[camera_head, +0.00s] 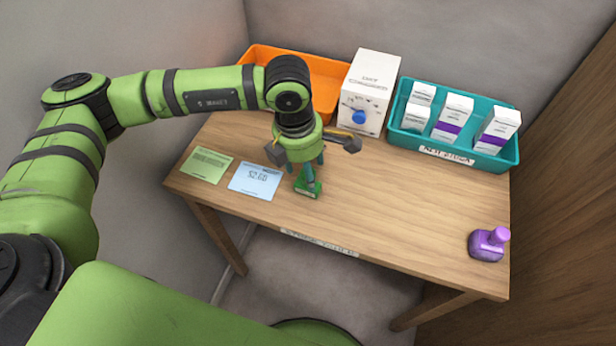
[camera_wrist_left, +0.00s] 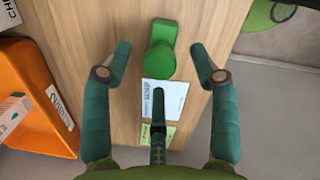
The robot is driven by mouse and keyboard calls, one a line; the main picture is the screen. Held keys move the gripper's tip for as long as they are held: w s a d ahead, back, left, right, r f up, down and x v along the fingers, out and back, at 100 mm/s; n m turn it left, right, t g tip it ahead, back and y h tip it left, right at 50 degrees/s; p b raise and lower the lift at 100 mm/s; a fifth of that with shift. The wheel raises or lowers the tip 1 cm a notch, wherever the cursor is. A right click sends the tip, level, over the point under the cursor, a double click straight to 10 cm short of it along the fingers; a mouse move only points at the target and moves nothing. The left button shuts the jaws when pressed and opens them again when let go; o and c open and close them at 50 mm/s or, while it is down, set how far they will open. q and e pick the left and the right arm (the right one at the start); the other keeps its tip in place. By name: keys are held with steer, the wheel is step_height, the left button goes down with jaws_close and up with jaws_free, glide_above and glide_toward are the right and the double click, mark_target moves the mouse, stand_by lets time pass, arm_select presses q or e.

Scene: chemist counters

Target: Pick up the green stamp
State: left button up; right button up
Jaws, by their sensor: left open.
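The green stamp (camera_head: 308,184) stands on the wooden table near its front edge, right of the blue card. In the left wrist view the green stamp (camera_wrist_left: 161,48) shows whole, between and beyond the open fingers. My left gripper (camera_head: 307,172) is directly above the stamp, pointing down, and hides part of it in the head view. In the left wrist view its fingers (camera_wrist_left: 166,75) are spread wide with nothing between them. I cannot tell whether any finger touches the stamp. My right gripper is in neither view.
A blue card (camera_head: 256,180) and a green card (camera_head: 206,165) lie left of the stamp. Behind are an orange tray (camera_head: 325,78), a white box (camera_head: 368,85) and a teal tray (camera_head: 455,152) holding small cartons. A purple stamp (camera_head: 488,244) stands at the right. The table's middle is clear.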

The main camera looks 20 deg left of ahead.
arm_select(q)
steer(key=shift+w+d+f, duration=0.1)
steer(key=shift+d+f, duration=0.05)
steer(key=shift+f, duration=0.8)
jaws_close()
steer(key=shift+r, duration=0.2)
steer(key=shift+r+b, duration=0.35)
steer(key=shift+r, duration=0.25)
steer(key=r, duration=0.1)
steer(key=r+b, duration=0.1)
steer(key=shift+d+r, duration=0.35)
steer(key=shift+r, duration=0.05)
steer(key=s+d+r+b, duration=0.3)
steer(key=d+r, duration=0.3)
steer(key=d, duration=0.4)
steer(key=shift+s+d+r, duration=0.25)
steer(key=shift+s+r, duration=0.05)
steer(key=shift+r, duration=0.1)
